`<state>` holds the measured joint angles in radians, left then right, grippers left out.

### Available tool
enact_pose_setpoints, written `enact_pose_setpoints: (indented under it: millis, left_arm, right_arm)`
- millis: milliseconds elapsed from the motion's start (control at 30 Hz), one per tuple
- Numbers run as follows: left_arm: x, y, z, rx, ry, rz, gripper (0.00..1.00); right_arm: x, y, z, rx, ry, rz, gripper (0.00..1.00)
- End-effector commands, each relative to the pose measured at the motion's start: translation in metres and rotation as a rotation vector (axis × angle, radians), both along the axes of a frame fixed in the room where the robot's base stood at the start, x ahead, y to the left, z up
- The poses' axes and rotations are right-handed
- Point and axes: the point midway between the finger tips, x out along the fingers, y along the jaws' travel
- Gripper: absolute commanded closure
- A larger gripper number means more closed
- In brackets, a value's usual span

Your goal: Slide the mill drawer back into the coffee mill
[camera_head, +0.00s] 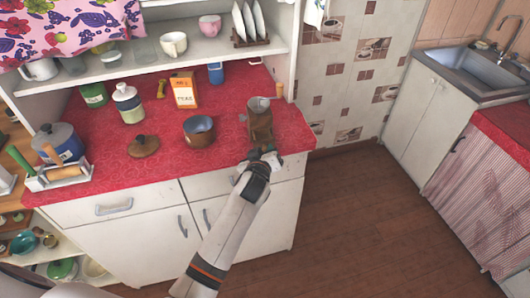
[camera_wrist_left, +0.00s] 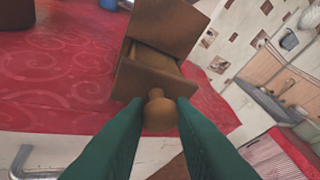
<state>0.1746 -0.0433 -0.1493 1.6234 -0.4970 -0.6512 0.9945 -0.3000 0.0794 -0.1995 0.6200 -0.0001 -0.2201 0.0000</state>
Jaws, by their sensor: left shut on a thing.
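The brown wooden coffee mill (camera_head: 260,125) stands upright near the right front edge of the red counter, its crank handle to the right. In the left wrist view the mill body (camera_wrist_left: 172,20) is close up. Its mill drawer (camera_wrist_left: 140,80) sticks partly out of the body, with a dark opening behind its front. My left gripper (camera_head: 262,157) is at the mill's front. Its green fingers are shut on the drawer's round knob (camera_wrist_left: 158,110). In the head view the drawer is mostly hidden by the gripper. My right gripper is not in view.
Behind are an orange box (camera_head: 184,90), a blue cup (camera_head: 215,73) and a lidded jar (camera_head: 129,102). The counter's right end is close to the mill.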

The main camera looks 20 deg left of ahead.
Motion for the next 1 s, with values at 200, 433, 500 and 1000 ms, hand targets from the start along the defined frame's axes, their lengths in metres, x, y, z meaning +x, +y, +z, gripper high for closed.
enact_pose_setpoints:
  millis: [200,433,500,1000]
  left_arm:
    - [0.006,0.003,0.000,-0.001,-0.001,0.001,0.96]
    - [0.014,0.008,0.000,0.001,0.000,0.001,0.96]
    - [0.016,0.009,0.000,0.001,0.000,0.001,0.96]
    - [0.020,0.011,0.000,0.000,-0.001,0.000,0.96]
  right_arm:
    - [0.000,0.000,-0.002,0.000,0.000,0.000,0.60]
    - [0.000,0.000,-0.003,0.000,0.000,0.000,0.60]
    - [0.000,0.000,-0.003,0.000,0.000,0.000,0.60]
    - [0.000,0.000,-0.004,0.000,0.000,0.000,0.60]
